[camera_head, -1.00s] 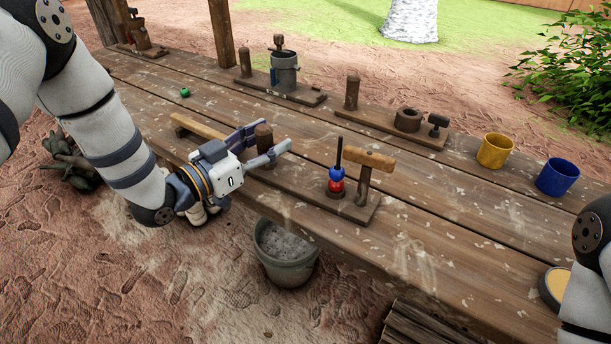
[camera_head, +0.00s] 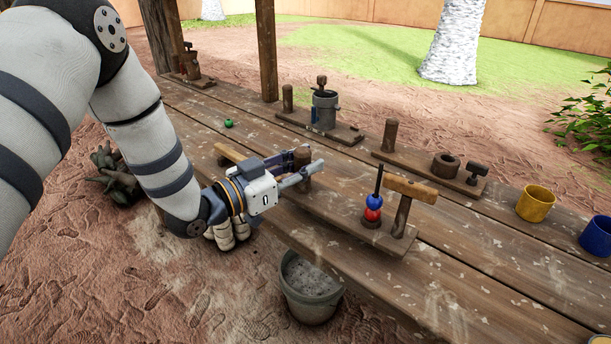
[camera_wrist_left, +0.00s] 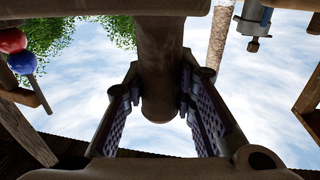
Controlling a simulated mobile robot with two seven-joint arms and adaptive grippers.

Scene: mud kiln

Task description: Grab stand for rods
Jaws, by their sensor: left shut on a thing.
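The stand for rods (camera_head: 340,221) is a brown wooden board on the near side of the table. A thick rounded post (camera_head: 303,158) rises at its left end. At its right end stand a thin dark rod (camera_head: 379,179) with a blue ball (camera_head: 375,201) above a red ball (camera_head: 372,215), and a T-shaped wooden piece (camera_head: 410,190). My left gripper (camera_head: 304,172) is shut on the post, one finger on each side. In the left wrist view the post (camera_wrist_left: 158,75) stands between the ridged finger pads. My right gripper is out of view.
Behind are a board with a grey metal pot (camera_head: 325,112) and another with a ring and posts (camera_head: 430,168). A yellow cup (camera_head: 535,203) and a blue cup (camera_head: 598,236) stand at the right. A grey bucket (camera_head: 312,285) is below the table's near edge.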

